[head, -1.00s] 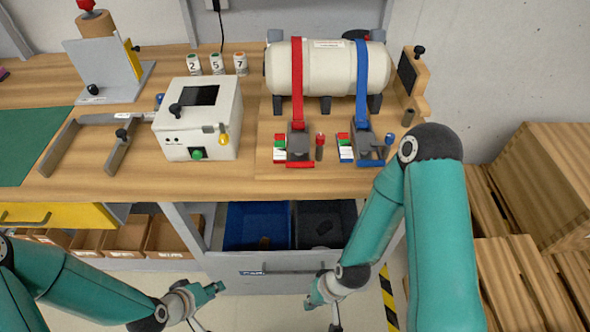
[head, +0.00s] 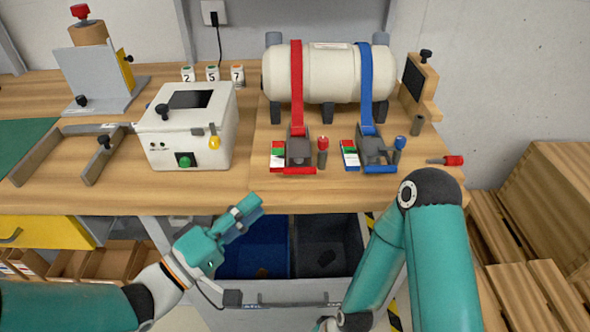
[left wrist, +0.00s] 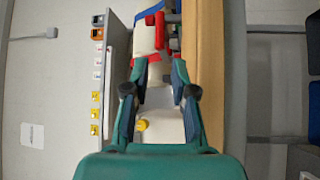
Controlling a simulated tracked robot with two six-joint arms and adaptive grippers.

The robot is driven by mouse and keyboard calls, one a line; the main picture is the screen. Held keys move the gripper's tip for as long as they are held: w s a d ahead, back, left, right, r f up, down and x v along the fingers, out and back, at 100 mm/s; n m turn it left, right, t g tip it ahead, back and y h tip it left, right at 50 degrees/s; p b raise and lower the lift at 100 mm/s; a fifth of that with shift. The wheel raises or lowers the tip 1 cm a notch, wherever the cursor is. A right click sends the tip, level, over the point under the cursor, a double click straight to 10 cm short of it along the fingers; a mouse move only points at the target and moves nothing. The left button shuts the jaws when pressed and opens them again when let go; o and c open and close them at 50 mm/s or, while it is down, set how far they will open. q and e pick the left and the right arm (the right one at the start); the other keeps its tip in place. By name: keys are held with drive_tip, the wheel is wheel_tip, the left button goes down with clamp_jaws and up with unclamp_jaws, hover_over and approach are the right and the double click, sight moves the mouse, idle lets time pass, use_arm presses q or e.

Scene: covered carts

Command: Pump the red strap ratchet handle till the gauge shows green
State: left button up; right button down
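The red strap (head: 297,85) runs over the cream tank (head: 335,75) down to a dark ratchet (head: 299,148) with a red handle (head: 287,171) low at its front. The gauge (head: 278,155) left of the ratchet has red, green and white bands; its reading is too small to tell. My left gripper (head: 250,207) is below and left of the handle, in front of the bench edge, apart from it. Its fingers are spread and empty in the left wrist view (left wrist: 158,95), where the red strap (left wrist: 148,58) also shows. My right gripper is almost wholly below the frame.
A blue strap (head: 365,85) with its own blue-handled ratchet (head: 374,155) sits close on the right. A white box (head: 187,125) with a green button stands to the left. An open drawer with bins (head: 258,240) lies below the bench edge. A red-handled tool (head: 450,160) lies at right.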

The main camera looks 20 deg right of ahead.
sight(295, 170)
use_arm(q)
drive_tip(key=x, duration=1.1)
drive_tip(key=shift+w+d+p, duration=0.25)
drive_tip(key=shift+d+p, duration=0.05)
drive_tip(key=shift+p, duration=0.1)
drive_tip(key=shift+c, duration=0.2)
drive_tip(key=shift+f, duration=0.1)
clamp_jaws()
